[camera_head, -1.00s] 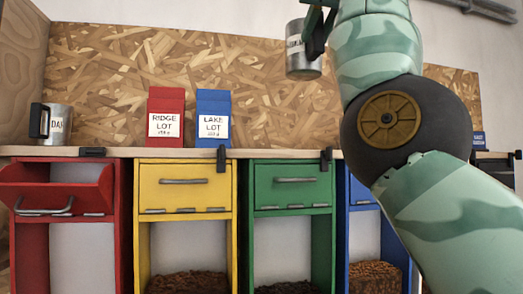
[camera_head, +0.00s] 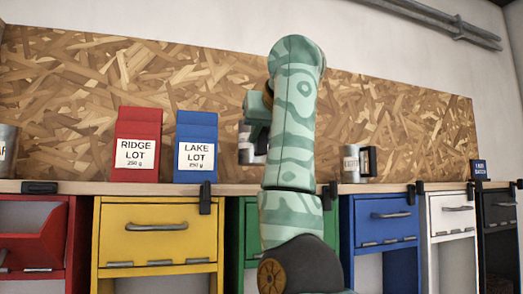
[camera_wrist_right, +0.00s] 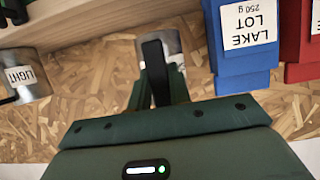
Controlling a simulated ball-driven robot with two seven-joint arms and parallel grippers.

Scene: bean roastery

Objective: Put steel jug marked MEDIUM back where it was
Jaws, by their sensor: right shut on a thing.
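A steel jug (camera_head: 246,154) is in my right gripper (camera_head: 257,112), partly hidden behind my arm in the head view. It stands out just right of the blue LAKE LOT bag, and its base looks a little above the shelf top. In the right wrist view my right gripper (camera_wrist_right: 157,88) is shut on the black handle of this jug (camera_wrist_right: 177,48). Its marking is hidden in both current views. My left gripper is not in view.
The blue LAKE LOT bag (camera_head: 196,146) and red RIDGE LOT bag (camera_head: 137,145) stand left on the shelf (camera_head: 240,188). A LIGHT jug (camera_wrist_right: 22,78) shows in the wrist view, right of the arm in the head view (camera_head: 351,165). Another jug (camera_head: 5,150) is cut off at far left.

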